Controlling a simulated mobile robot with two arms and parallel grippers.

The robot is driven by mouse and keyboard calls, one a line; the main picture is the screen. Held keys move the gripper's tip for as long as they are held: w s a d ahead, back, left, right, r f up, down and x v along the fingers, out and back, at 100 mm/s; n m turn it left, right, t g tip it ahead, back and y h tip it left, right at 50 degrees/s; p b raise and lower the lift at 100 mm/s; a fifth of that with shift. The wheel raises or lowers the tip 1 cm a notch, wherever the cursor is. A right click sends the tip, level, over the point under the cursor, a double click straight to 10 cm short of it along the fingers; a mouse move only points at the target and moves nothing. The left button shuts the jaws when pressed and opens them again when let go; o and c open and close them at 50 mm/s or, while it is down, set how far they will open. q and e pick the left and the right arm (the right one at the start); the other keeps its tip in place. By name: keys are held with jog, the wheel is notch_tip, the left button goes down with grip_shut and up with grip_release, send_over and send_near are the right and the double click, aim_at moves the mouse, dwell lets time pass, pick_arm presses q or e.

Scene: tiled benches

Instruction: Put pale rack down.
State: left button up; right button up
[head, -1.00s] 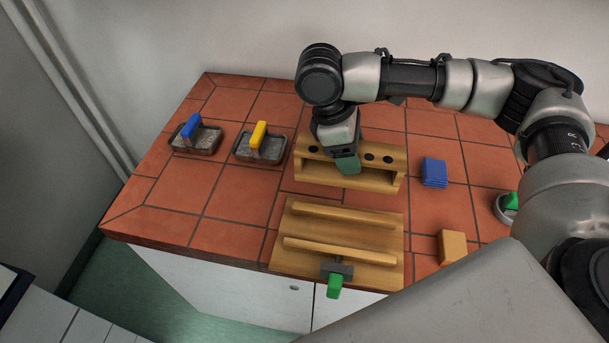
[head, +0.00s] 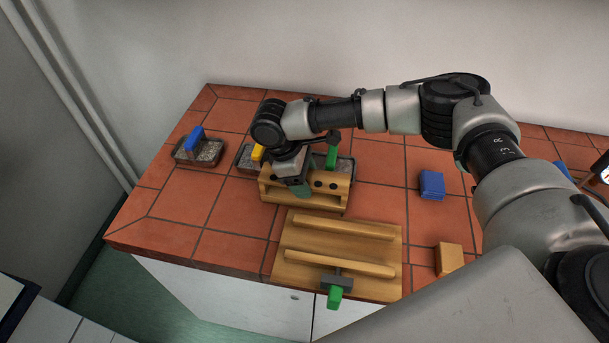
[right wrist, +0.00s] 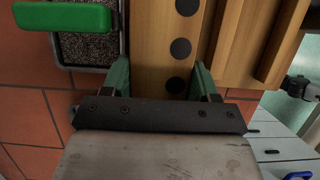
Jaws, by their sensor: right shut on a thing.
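The pale rack (head: 330,197) is a light wooden stand with a row of dark round holes along its top. My right gripper (head: 300,190) is shut on it from above. In the right wrist view, the green fingers of the right gripper (right wrist: 162,82) lie on either side of the rack (right wrist: 150,45), whose dark holes show between them. The rack looks upright, in front of the trays and behind the wooden board. I cannot tell whether its base touches the tiles. My left gripper is not in view.
A tray with a blue handle (head: 207,152) stands left; yellow and green handles show behind the rack. A blue stack (head: 431,184) and tan block (head: 449,258) lie right. Tiles between are clear.

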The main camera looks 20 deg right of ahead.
jog(key=shift+f, duration=0.1)
jog(key=o, duration=1.1)
jog(key=shift+c, duration=0.2)
